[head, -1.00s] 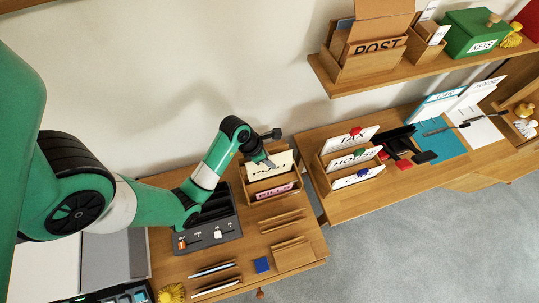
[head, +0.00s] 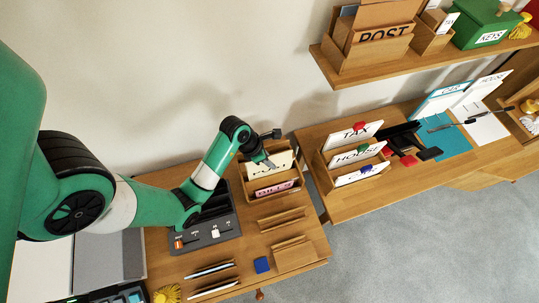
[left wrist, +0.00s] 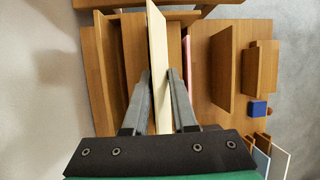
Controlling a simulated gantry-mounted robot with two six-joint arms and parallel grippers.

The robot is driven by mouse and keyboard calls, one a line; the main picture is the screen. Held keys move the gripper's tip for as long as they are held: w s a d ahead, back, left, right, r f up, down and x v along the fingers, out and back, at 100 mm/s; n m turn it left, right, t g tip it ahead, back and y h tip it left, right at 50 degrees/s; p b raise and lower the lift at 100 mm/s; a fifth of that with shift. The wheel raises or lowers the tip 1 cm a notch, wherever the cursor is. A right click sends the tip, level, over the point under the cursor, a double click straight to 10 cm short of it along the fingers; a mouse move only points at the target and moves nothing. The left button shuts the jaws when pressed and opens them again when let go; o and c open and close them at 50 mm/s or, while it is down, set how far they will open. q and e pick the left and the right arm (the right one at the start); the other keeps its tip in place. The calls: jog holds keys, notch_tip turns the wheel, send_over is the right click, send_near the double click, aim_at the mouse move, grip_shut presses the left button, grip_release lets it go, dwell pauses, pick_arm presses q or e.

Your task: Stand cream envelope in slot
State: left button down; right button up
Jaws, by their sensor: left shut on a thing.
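The cream envelope (head: 281,159) stands in the wooden letter rack (head: 248,184), behind the pink envelope (head: 274,188) lettered BILLS. Its lower part and part of its lettering are hidden by the rack. My left gripper (head: 268,163) is shut on its upper edge, above the rack. In the left wrist view the cream envelope (left wrist: 158,40) runs between the two fingers (left wrist: 158,80), leaning slightly against the line of the wooden dividers (left wrist: 104,60). The pink envelope (left wrist: 187,55) is just right of it. I cannot see whether the cream envelope touches the slot floor. My right gripper is not in view.
A dark grey tray (head: 213,236) stands left of the rack. Low wooden holders (head: 294,253) and a blue block (head: 262,265) lie in front. A second rack (head: 322,181) with TAX and HOUSE envelopes stands to the right, across a gap.

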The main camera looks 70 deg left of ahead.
pick_arm(q)
jog(key=shift+f+b, duration=1)
jog(key=shift+f, duration=0.15)
jog(key=shift+c, duration=0.8)
grip_release()
notch_tip(320, 180, up, 8)
jog(key=p, duration=0.8)
jog(key=shift+r, duration=0.15)
